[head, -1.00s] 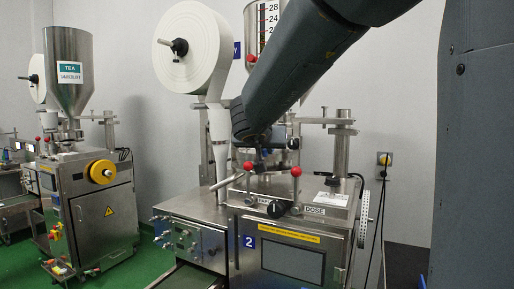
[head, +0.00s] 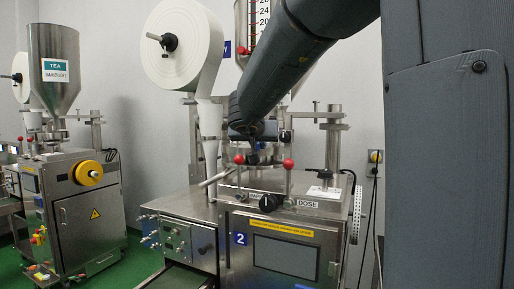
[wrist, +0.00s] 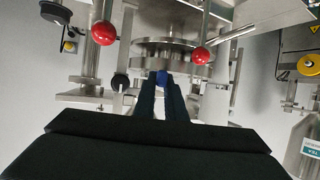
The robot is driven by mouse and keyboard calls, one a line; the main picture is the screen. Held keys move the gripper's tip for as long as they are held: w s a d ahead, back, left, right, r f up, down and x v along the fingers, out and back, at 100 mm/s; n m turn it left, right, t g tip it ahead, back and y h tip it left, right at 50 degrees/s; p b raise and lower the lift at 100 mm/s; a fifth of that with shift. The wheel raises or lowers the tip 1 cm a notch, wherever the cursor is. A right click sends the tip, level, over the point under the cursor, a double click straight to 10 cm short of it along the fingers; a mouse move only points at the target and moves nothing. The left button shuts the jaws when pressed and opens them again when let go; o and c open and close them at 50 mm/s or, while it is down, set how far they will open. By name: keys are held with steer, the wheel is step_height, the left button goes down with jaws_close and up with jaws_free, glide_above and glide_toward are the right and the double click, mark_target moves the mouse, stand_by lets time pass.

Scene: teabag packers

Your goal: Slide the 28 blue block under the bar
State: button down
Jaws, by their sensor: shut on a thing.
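My gripper (wrist: 162,84) is shut on a small blue thing (wrist: 163,77) in the wrist view. Only its rounded end shows between the dark fingertips, so I cannot tell its full shape or read a number on it. In the head view my gripper (head: 252,153) is small and dark, over the machine top between two red balls; the blue thing cannot be made out there. A slanted silver bar (head: 215,177) lies left of the levers. It also shows in the wrist view (wrist: 234,34), which is upside down. I cannot tell which bar is the task's.
Red balls (head: 239,159) and (head: 289,164) top levers close on either side of my gripper. A steel post (head: 333,150) stands to the right, a paper roll (head: 182,45) to the left. A second machine (head: 75,205) stands farther left.

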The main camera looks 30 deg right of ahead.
steer(key=shift+w+d+f+b, duration=0.3)
steer(key=shift+w+d+b, duration=0.1)
steer(key=shift+w, duration=0.1)
steer(key=shift+w+d+r+p, duration=0.15)
steer(key=shift+w+d+p, duration=0.2)
steer(key=shift+w+p, duration=0.15)
steer(key=shift+w+d+p, duration=0.5)
steer(key=shift+w+d, duration=0.05)
steer(key=shift+w, duration=0.25)
steer(key=shift+w+d+p, duration=0.45)
steer(key=shift+w+d, duration=0.05)
steer(key=shift+w, duration=0.25)
steer(key=shift+w+d+p, duration=0.5)
steer(key=shift+w+d, duration=0.05)
steer(key=shift+w, duration=0.25)
steer(key=c, duration=1.7)
jaws_free()
steer(key=shift+c, duration=0.2)
